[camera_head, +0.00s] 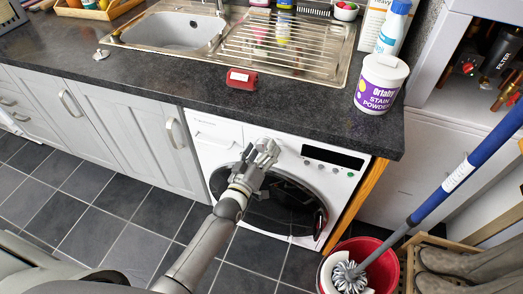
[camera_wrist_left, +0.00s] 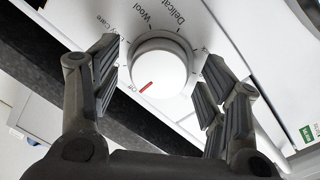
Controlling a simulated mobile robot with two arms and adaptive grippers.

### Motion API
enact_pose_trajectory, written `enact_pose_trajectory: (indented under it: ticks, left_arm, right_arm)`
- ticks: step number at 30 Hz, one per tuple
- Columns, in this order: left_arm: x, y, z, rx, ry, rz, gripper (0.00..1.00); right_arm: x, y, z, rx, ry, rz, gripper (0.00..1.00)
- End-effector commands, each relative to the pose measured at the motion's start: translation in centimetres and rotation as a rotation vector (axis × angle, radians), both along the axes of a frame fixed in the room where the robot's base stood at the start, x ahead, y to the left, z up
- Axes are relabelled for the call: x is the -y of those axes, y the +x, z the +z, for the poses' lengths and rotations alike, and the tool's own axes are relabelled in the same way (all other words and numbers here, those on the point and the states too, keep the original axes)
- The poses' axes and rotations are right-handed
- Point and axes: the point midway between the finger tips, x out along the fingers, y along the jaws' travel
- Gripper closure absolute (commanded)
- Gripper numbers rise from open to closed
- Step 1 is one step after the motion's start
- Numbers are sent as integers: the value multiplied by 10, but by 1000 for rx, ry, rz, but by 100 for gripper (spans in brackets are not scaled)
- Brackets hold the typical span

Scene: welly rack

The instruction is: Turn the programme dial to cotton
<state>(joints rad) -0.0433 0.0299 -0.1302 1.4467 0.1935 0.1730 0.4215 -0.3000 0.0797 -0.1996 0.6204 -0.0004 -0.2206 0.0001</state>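The white washing machine (camera_head: 217,155) stands under the dark worktop, with its round dark door below the control panel. Its white programme dial (camera_wrist_left: 160,68) is large in the left wrist view, and its red mark points at the word "Off". The labels "Wool", "Delicat…" and a partly hidden "…y Care" are printed around it. My left gripper (camera_head: 266,150) is at the control panel; in the wrist view its fingers (camera_wrist_left: 158,82) are open, one on each side of the dial, with visible gaps. In the head view the gripper hides the dial. My right gripper is out of view.
On the worktop (camera_head: 150,78) above are a red object (camera_head: 242,79) and a tub of stain powder (camera_head: 381,83). A red bucket (camera_head: 365,262) with a blue-handled mop (camera_head: 470,160) stands at the machine's right. Grey cupboards (camera_head: 130,135) line the left. The tiled floor in front is clear.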

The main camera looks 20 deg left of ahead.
Motion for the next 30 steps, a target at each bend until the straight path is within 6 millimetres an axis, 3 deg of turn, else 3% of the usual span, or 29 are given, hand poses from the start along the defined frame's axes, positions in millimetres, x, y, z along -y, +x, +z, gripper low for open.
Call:
enact_pose_trajectory:
  ticks: [1, 11, 20, 30]
  left_arm:
    - [0, 0, 0, 0, 0, 0, 37]
    - [0, 0, 0, 0, 0, 0, 78]
    - [0, 0, 1, 2, 47, 1, 78]
    - [0, 0, 2, 8, 277, 0, 78]
  right_arm:
    - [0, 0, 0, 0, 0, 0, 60]
    - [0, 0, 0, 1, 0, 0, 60]
    - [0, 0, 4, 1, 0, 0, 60]
    - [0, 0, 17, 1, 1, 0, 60]
